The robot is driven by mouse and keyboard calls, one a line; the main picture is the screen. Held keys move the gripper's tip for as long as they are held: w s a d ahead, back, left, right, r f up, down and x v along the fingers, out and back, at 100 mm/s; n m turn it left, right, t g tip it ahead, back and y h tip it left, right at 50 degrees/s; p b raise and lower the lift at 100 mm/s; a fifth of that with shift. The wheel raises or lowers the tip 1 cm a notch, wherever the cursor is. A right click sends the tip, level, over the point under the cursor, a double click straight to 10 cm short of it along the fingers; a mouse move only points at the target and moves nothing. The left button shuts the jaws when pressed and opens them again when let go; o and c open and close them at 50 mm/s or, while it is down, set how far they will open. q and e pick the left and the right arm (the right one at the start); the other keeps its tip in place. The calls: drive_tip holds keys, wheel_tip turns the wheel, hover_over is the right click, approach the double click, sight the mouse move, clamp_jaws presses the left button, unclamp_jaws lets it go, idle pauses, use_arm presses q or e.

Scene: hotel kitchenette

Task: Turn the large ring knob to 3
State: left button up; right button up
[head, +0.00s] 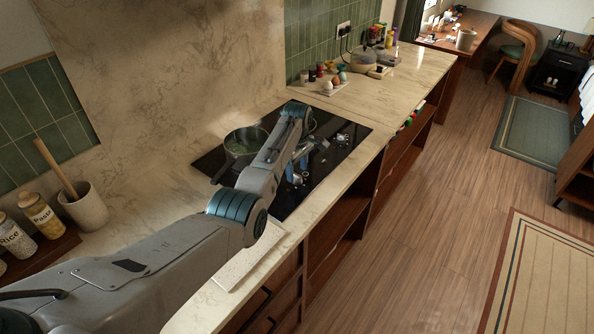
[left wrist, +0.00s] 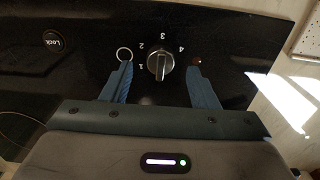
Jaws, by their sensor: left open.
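The knob (left wrist: 160,66) is round and dark with a pale grip bar, on the black glass cooktop (left wrist: 95,25). Numbers 1 to 4 are printed around it. The bar lies nearly upright in the left wrist view, roughly in line with the 3; I cannot tell which end is the pointer. A white ring mark (left wrist: 124,54) is beside the left fingertip. My left gripper (left wrist: 160,70) is open, with one finger on each side of the knob and a gap to both. In the head view my left gripper (head: 299,163) is over the cooktop, its fingers partly hidden by the arm.
A pot (head: 238,150) stands on the cooktop behind my left arm. A Lock button (left wrist: 54,40) and a small red light (left wrist: 197,61) are on the glass. Jars (head: 42,215) and a utensil crock (head: 86,207) stand at left. The counter (head: 370,105) beyond is partly clear.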

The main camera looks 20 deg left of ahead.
sight(297, 178)
use_arm(q)
drive_tip(key=shift+w+a+f, duration=0.1)
drive_tip(key=shift+w+f, duration=0.1)
drive_tip(key=shift+f, duration=0.9)
drive_tip(key=shift+s+f, duration=0.1)
drive_tip(key=shift+s, duration=0.05)
drive_tip(key=shift+s+d, duration=0.15)
drive_tip(key=shift+d, duration=0.05)
drive_tip(key=shift+a+f, duration=0.1)
drive_tip(key=shift+f, duration=0.05)
drive_tip(key=c, duration=1)
drive_tip(key=shift+o, duration=0.2)
